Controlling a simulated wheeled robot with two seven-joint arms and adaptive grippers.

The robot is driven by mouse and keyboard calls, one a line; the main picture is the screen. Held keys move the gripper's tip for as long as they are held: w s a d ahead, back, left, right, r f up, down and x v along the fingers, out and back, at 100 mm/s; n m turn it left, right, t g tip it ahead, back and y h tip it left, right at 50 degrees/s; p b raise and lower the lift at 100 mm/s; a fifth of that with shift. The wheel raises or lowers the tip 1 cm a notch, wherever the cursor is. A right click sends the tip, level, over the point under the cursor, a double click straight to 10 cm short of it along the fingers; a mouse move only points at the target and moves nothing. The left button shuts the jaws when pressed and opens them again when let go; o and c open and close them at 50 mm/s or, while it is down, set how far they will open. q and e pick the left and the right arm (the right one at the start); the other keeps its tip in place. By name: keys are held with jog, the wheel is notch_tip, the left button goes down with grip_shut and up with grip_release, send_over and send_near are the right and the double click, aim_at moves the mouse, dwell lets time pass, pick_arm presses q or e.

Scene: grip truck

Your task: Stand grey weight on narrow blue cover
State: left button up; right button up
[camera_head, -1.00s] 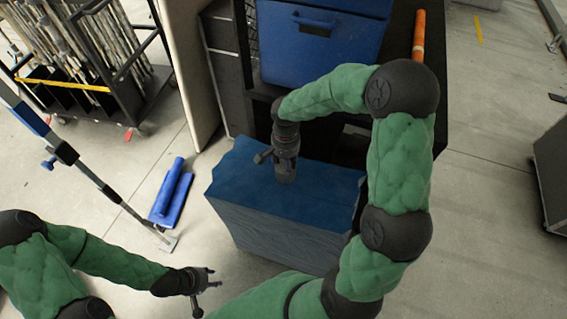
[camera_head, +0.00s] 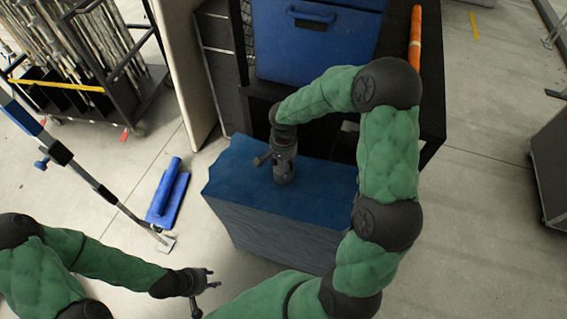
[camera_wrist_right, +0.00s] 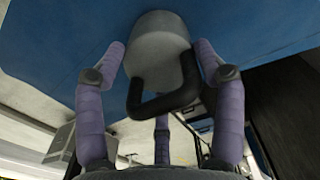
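The grey weight (camera_wrist_right: 160,48) is a short cylinder with a black loop handle (camera_wrist_right: 165,98). In the right wrist view it is set against the blue cover (camera_wrist_right: 52,50), and I cannot tell for sure whether it touches. The cover (camera_head: 325,185) shows in the head view as the blue top of a draped box. My right gripper (camera_head: 283,165) points down over the cover, largely hiding the weight. In the wrist view its purple fingers (camera_wrist_right: 161,62) stand apart on both sides of the weight and handle, appearing open. My left gripper (camera_head: 207,290) is open and empty at lower left.
A dark shelf with a blue case (camera_head: 315,45) and an orange tube (camera_head: 415,38) stands just behind the box. A blue pad with a handle (camera_head: 168,192) lies on the floor to the left. A rack of poles (camera_head: 85,60) stands at upper left.

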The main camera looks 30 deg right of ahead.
jog(key=shift+o, duration=1.3)
jog(key=shift+r, duration=0.2)
notch_tip(320, 180, up, 12)
jog(key=p, duration=0.3)
